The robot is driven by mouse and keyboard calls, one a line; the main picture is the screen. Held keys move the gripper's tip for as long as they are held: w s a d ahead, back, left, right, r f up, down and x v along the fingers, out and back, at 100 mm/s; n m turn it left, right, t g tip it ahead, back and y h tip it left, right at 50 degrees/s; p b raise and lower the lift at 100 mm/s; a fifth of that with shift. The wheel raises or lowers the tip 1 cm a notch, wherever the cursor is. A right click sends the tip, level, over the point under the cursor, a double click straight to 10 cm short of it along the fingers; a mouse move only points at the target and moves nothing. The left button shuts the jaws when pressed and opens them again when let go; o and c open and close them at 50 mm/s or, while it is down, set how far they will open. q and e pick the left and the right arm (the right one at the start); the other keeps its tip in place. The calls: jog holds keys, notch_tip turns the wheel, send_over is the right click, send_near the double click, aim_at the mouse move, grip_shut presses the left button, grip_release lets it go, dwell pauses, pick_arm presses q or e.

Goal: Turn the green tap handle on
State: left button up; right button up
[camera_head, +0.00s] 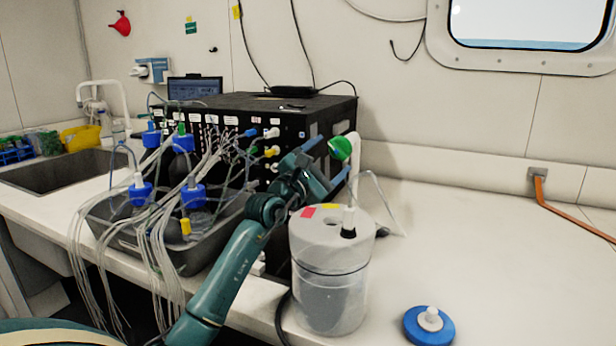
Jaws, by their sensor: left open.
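The green tap handle (341,148) is a round green knob at the right end of the black box (250,105), beside a white upright part. My left arm comes in from the lower left. My left gripper (328,164) is open close to the green handle, with its blue fingers pointing to the right toward it. One finger is above and one below, just left of the handle in the picture. I cannot tell whether a finger touches the handle. My right gripper is not in view.
A white cylindrical container (330,285) stands in front of the box, near my left arm. A grey tray (130,240) with blue-capped bottles and many tubes is at the left. A blue disc (428,326) lies front right. The right counter (500,240) is mostly clear.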

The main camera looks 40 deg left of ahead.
pick_arm(q)
jog(key=b+v, duration=0.1)
jog(key=v, duration=0.8)
jog(key=shift+s, duration=0.2)
